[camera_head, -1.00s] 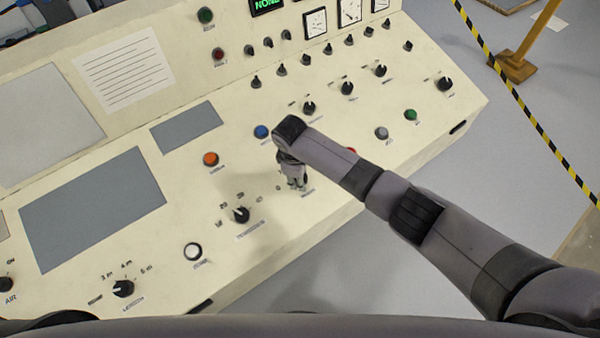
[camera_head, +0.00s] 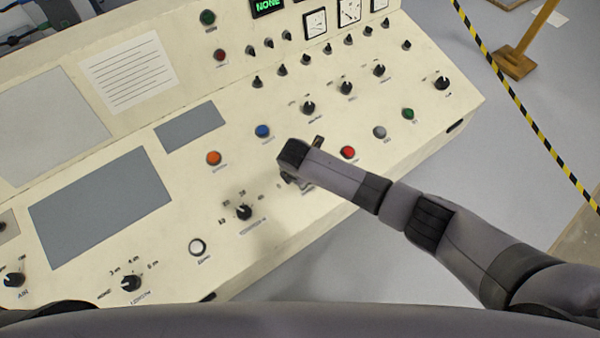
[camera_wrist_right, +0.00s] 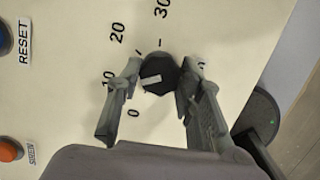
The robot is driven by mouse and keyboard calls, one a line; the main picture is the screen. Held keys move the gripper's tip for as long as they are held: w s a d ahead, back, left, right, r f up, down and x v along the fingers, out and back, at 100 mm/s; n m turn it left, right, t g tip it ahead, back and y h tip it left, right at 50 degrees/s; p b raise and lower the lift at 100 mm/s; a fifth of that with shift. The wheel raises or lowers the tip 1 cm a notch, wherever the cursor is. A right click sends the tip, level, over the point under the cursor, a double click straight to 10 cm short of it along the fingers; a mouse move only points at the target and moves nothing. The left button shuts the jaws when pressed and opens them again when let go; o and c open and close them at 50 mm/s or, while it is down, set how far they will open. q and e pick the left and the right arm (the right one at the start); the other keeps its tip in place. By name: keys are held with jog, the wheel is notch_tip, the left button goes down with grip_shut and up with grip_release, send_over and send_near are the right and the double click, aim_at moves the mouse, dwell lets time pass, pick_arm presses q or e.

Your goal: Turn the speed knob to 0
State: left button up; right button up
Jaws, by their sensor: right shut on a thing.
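A black knob (camera_wrist_right: 166,70) with a white pointer mark sits on the cream panel in the right wrist view, ringed by 0, 10, 20 and 30. Its mark points left and slightly down, near the 10 side. Its name label is not readable. My right gripper (camera_wrist_right: 157,82) has one finger on each side of the knob and is shut on it. In the head view my right wrist covers the knob, and the fingers are mostly hidden under it. My left gripper is not in view.
The sloped console (camera_head: 330,190) holds a blue button (camera_head: 263,131), an orange button (camera_head: 213,158), a red button (camera_head: 348,152) and a white button (camera_head: 197,247). Another rotary knob (camera_head: 243,212) stands left of my wrist. Floor lies beyond the front edge.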

jog(key=n+y, duration=0.1)
jog(key=n, duration=0.3)
jog(key=shift+n+t, duration=0.3)
jog(key=shift+d+n+y, duration=0.1)
jog(key=shift+n+y, duration=0.3)
jog(key=shift+n, duration=1.9)
jog(key=o, duration=1.2)
jog(key=shift+c, duration=0.2)
jog(key=v, duration=1.2)
jog(key=shift+s, duration=0.2)
jog(key=shift+d+f, duration=0.1)
jog(key=shift+f, duration=0.05)
